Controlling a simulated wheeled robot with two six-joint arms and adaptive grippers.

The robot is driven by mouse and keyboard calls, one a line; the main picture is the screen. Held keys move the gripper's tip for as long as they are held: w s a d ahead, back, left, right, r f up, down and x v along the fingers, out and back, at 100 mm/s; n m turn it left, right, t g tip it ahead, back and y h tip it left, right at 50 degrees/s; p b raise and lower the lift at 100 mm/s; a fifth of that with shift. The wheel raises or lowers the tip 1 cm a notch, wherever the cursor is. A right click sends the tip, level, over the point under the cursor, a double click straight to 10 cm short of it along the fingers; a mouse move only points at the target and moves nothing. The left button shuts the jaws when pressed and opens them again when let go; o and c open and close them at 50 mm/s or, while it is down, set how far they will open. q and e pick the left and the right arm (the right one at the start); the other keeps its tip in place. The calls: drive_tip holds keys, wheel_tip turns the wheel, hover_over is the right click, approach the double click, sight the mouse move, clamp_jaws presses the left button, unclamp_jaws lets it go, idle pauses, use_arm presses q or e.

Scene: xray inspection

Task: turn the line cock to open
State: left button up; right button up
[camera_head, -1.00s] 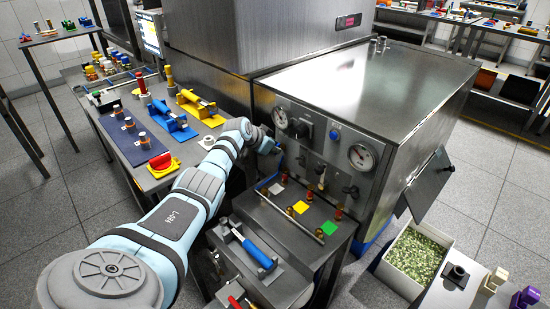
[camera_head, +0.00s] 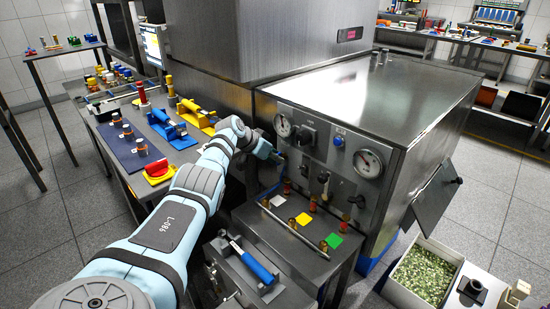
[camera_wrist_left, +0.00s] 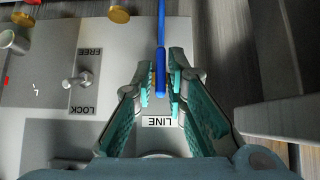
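The lever points away from the label, toward the top of the picture. My left gripper (camera_wrist_left: 162,75) is open, with one teal finger on each side of the lever's thick end. I cannot tell whether either finger touches it. In the head view, my left gripper (camera_head: 271,154) is at the left part of the steel cabinet's front panel and mostly hides the cock. My right gripper is not in view.
The front panel has two round gauges (camera_head: 367,162), a black knob (camera_head: 306,134) and a blue button (camera_head: 338,141). A FREE/LOCK toggle (camera_wrist_left: 76,80) is left of the lever in the wrist view. A bench (camera_head: 290,255) with coloured squares stands below the panel.

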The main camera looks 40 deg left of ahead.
use_arm(q)
drive_tip(key=shift+o, duration=0.9)
drive_tip(key=d+v, duration=0.1)
drive_tip(key=v, duration=1.1)
drive_tip(key=shift+a, duration=0.5)
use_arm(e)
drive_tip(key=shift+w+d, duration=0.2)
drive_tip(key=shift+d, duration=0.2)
